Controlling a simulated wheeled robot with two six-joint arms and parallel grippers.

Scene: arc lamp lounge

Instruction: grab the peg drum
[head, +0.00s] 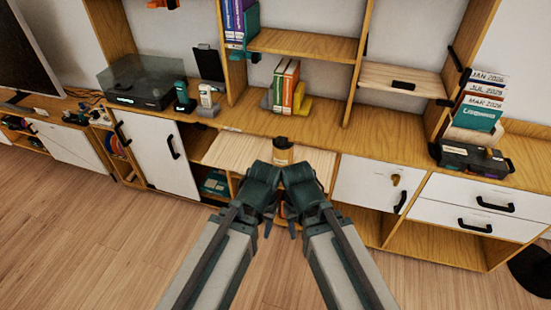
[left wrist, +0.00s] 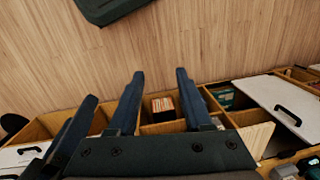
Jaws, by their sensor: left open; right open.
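A small tan cylinder with a dark band (head: 282,150) stands on a pale wooden board in the middle of the cabinet in the head view. It may be the peg drum; its details are too small to be sure. My left gripper (head: 267,224) and right gripper (head: 292,224) are side by side in front of the cabinet, close together, on the near side of the cylinder. The lower part of the cylinder is hidden behind them. In the left wrist view my left gripper (left wrist: 160,76) is open with nothing between its fingers.
The pale board (head: 231,152) sticks out at the cabinet's middle. A white sliding door (head: 158,153) is to the left, and a white door (head: 368,184) and drawers (head: 479,196) are to the right. An orange box (left wrist: 163,105) sits in a lower cubby. Books (head: 285,86) stand behind.

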